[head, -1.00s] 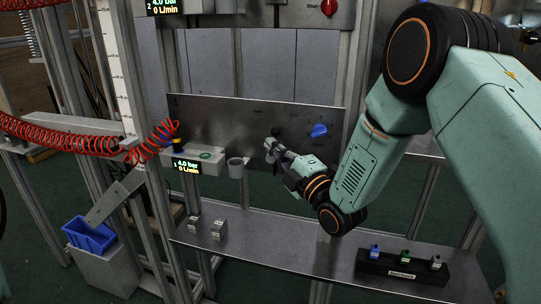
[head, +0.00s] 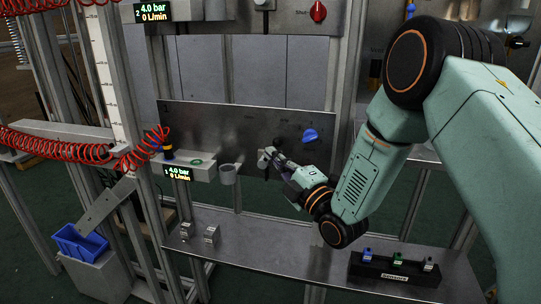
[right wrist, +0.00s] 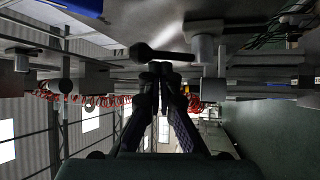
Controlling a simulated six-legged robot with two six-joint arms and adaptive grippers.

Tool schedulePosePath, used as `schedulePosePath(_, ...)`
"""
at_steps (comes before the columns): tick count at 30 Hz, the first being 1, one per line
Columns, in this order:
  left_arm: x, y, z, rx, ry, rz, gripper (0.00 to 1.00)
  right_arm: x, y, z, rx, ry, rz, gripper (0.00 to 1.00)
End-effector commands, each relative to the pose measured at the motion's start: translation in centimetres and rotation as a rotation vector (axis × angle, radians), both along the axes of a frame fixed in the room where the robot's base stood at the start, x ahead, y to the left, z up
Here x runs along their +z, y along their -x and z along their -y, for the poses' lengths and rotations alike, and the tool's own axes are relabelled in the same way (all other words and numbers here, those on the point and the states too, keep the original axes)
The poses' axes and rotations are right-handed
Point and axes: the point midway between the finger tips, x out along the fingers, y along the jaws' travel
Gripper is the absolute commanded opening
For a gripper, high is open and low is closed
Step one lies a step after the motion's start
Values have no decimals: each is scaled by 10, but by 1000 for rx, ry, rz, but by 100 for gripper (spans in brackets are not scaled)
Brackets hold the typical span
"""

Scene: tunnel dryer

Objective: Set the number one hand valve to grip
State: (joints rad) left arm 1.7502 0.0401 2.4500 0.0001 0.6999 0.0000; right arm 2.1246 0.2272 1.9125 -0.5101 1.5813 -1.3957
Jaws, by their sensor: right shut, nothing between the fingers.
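My right gripper (head: 265,157) is at the front of a grey metal panel (head: 205,122), left of and below a blue knob (head: 310,135). In the right wrist view its two dark fingers (right wrist: 160,68) meet at their tips and hold nothing. A black lever (right wrist: 165,54) with a rounded end lies crosswise just beyond the fingertips; I cannot tell whether they touch it. In the head view my gripper largely hides the lever. The panel's markings are too small to read, so I cannot tell the valve's setting. My left gripper is not in view.
A grey cup-like holder (head: 228,173) and a pressure display (head: 178,173) sit left of my gripper. Below is a metal shelf (head: 270,252) with a black sensor block (head: 395,272). A red coiled hose (head: 60,145) hangs at left. A red knob (head: 318,12) is above.

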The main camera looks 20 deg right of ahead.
Motion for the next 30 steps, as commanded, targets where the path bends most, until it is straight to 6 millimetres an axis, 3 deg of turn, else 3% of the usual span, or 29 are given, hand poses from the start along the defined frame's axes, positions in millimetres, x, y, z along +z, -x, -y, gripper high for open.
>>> schedulePosePath(9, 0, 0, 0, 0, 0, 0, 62, -16, 61, 18, 1, -7, -6, 0)
schedulePosePath(15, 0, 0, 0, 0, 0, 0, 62, -23, 88, 26, 4, -3, -5, 0)
schedulePosePath(21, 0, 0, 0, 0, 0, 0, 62, -26, 100, 29, 6, -1, -3, 0)
schedulePosePath(30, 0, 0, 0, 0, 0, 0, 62, -26, 102, 29, 8, 1, -4, 0)
